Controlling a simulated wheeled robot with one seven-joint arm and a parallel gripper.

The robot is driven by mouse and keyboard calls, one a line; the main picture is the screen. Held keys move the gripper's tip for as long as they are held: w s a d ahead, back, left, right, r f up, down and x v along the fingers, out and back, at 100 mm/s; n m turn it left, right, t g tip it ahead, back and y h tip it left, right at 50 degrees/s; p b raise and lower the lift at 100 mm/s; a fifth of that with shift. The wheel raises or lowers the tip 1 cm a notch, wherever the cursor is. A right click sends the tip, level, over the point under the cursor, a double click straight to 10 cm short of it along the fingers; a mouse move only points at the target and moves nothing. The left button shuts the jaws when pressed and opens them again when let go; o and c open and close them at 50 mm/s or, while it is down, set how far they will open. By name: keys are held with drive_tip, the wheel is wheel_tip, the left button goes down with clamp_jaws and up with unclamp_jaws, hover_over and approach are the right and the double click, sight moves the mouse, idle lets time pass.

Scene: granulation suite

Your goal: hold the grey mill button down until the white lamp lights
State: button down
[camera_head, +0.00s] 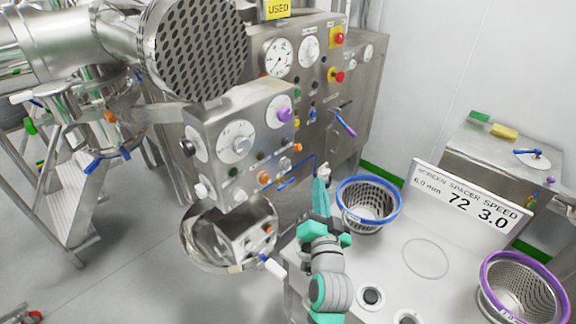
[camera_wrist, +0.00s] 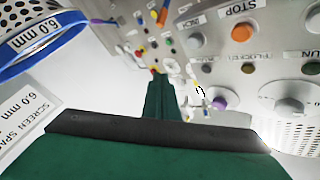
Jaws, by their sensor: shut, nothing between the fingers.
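My gripper (camera_head: 321,186) is shut and empty, with its fingers pointing at the steel control panels. In the wrist view its green fingers (camera_wrist: 161,84) end below the panel face. A grey round button (camera_wrist: 196,41) beside the label INCH sits left of the orange STOP button (camera_wrist: 243,31). My fingertips appear apart from that button. Several small dark or coloured lamps (camera_wrist: 247,68) sit on the panel; I cannot tell which is the white lamp, and none clearly glows white. The mill panel (camera_head: 215,125) in the head view carries dials, knobs and buttons.
A blue-rimmed screen basket (camera_head: 369,203) stands right of my gripper, beside a SCREEN SPACER SPEED sign (camera_head: 465,195). A purple-rimmed basket (camera_head: 520,290) is at the lower right. A blue-handled lever (camera_head: 345,125) juts from the rear panel. A steel bowl (camera_head: 230,235) is at left.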

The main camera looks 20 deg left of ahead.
sight(286, 164)
drive_tip(key=w+a, duration=0.2)
drive_tip(key=a, duration=0.5)
drive_tip(key=shift+w+a, duration=0.2)
drive_tip(key=shift+w, duration=0.15)
idle(0.4)
idle(1.4)
drive_tip(key=shift+a, duration=0.5)
